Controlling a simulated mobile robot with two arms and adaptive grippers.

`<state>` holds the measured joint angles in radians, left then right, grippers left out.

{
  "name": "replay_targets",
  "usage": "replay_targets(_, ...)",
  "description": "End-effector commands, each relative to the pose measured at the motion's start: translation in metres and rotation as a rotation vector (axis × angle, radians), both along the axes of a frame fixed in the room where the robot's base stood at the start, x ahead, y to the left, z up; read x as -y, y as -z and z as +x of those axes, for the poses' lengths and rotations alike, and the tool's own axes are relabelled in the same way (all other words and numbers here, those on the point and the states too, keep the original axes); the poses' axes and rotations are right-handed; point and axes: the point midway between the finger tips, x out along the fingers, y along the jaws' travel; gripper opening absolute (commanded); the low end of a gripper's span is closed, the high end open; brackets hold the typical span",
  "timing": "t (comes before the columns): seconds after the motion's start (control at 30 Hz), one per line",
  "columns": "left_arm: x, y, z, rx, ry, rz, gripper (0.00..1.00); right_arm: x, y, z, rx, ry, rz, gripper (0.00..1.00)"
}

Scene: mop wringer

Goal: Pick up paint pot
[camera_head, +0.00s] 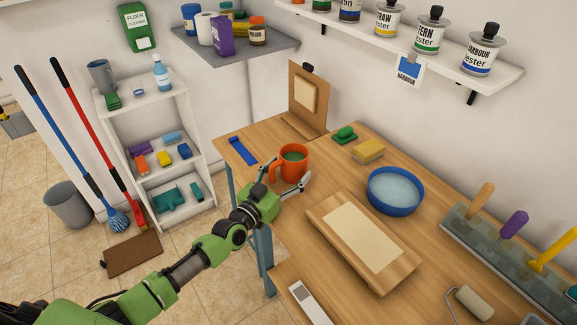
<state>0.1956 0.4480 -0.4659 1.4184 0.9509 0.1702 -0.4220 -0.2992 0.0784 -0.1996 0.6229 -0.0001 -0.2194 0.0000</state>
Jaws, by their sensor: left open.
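An orange paint pot (291,165) with a handle on its left side stands upright near the left edge of the wooden table (290,222). Green shows inside it. My left gripper (282,181) is open and empty just in front of the pot, with its fingers spread toward the pot's lower left side. One finger is close to the handle; I cannot tell whether it touches. My right gripper is not in view.
A blue strip (242,150) and an upright clipboard (309,99) are behind the pot. A green scrubber (344,134), yellow sponge (368,151) and blue bowl (395,191) stand to its right. A wooden board with paper (363,241) lies in front.

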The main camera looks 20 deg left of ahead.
Motion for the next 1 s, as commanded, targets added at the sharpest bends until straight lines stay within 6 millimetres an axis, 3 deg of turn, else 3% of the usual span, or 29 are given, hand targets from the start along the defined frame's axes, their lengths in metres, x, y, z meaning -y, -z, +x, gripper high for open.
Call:
replay_targets(0.33, 0.0026, 0.0009, 0.0090, -0.001, 0.000, 0.000, 0.72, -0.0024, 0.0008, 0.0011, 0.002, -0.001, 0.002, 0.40)
replay_targets(0.37, 0.0025, 0.0009, 0.0090, -0.001, 0.000, 0.000, 0.67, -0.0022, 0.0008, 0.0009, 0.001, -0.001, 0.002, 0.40)
replay_targets(0.53, 0.0025, 0.0009, 0.0089, -0.001, 0.000, 0.000, 0.22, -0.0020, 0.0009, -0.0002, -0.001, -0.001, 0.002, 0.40)
replay_targets(0.57, 0.0024, 0.0010, 0.0089, -0.001, 0.000, 0.000, 0.18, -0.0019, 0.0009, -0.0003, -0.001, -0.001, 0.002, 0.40)
replay_targets(1.0, 0.0020, -0.0032, 0.0096, 0.002, 0.000, -0.001, 0.18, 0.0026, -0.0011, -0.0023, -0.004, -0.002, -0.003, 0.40)
